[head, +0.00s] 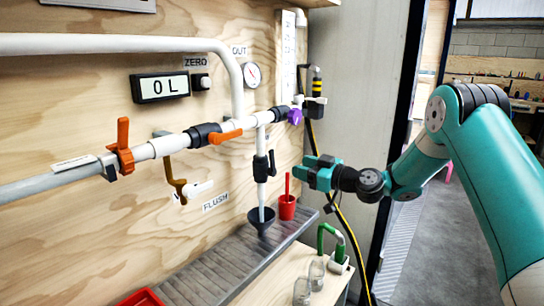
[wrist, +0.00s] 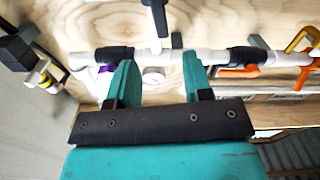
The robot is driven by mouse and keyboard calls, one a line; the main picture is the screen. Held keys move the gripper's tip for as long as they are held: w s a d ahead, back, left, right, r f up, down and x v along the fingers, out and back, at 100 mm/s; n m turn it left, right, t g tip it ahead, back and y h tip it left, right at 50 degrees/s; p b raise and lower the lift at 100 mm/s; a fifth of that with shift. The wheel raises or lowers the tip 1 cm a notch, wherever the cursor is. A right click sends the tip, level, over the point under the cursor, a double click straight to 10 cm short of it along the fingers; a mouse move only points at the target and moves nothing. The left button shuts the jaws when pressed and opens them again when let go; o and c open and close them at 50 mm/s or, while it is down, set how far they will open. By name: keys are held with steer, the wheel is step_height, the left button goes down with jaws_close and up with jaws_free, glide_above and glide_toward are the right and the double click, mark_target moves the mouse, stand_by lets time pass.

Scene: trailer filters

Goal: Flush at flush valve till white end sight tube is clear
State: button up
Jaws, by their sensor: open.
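A white pipe drops from the wall pipework to a black funnel (head: 262,220), with a black-handled valve (head: 272,163) on it. A FLUSH label (head: 216,201) is on the wall left of this pipe. A tap with a brown-orange lever (head: 176,181) is farther left, so I cannot be sure which one the label names. My gripper (head: 318,172) is open and empty, right of the black-handled valve and apart from it. In the wrist view my gripper (wrist: 157,80) faces the pipework, and a black handle (wrist: 156,18) shows beyond the fingers. I cannot make out a sight tube's contents.
A display reading 0 L (head: 160,87) and a gauge (head: 252,75) are on the wall. Orange handles (head: 123,146) and a purple knob (head: 295,117) stick out from the pipe. A red cup (head: 287,207) stands beside the funnel on a ribbed grey shelf (head: 215,270). Glass jars (head: 302,290) stand lower right.

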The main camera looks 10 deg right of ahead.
mark_target(273, 158)
steer(key=p+x, duration=0.2)
steer(key=x, duration=0.9)
steer(key=shift+w+a, duration=0.1)
steer(key=shift+a, duration=0.15)
jaws_close()
